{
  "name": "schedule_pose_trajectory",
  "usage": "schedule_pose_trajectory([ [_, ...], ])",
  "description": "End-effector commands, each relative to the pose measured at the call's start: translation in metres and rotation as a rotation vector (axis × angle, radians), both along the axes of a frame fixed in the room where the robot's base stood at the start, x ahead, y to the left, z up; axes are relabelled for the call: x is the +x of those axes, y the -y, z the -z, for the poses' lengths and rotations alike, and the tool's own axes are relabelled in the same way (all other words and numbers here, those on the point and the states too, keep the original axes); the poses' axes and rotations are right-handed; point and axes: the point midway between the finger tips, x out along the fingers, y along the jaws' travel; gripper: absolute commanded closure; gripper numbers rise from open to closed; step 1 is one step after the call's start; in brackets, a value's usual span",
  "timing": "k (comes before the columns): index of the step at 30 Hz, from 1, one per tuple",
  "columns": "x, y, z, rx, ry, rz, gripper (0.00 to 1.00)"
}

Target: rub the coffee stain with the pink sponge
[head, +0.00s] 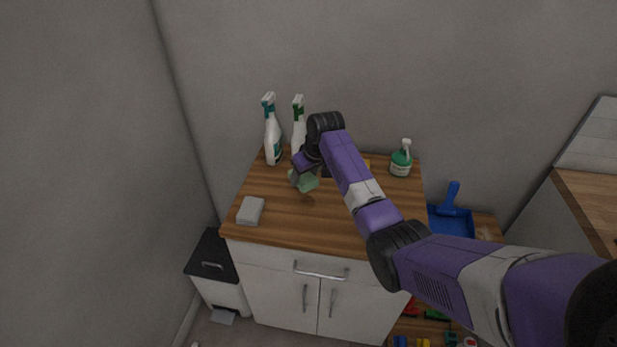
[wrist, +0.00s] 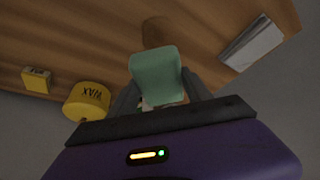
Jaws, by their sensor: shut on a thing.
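My gripper (head: 301,170) is shut on a green sponge (head: 306,182), held over the wooden counter. In the wrist view the green sponge (wrist: 157,72) sits between the two dark fingers of my gripper (wrist: 160,92). A round brown stain (wrist: 157,31) shows on the wood just beyond the sponge, partly hidden by it. I cannot tell whether the sponge touches the wood. I see no sponge that is clearly pink; a small pale patch shows between the fingers under the green sponge.
A grey block (head: 250,210) lies at the counter's front left. Spray bottles (head: 273,137) stand at the back left, and a green-and-white bottle (head: 401,162) at the back right. A yellow wax tin (wrist: 87,101) and a yellow box (wrist: 37,80) stand on the counter. The front middle is clear.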

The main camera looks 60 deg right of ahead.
Motion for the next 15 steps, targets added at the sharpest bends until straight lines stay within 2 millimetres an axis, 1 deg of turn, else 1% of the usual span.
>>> schedule_pose_trajectory([
  [1, 0.002, -0.001, -0.008, -0.001, 0.001, -0.001, 0.81],
  [6, 0.007, -0.004, -0.02, 0.0, 0.001, -0.002, 0.81],
  [15, 0.008, -0.004, -0.021, 0.0, 0.001, -0.002, 0.81],
])
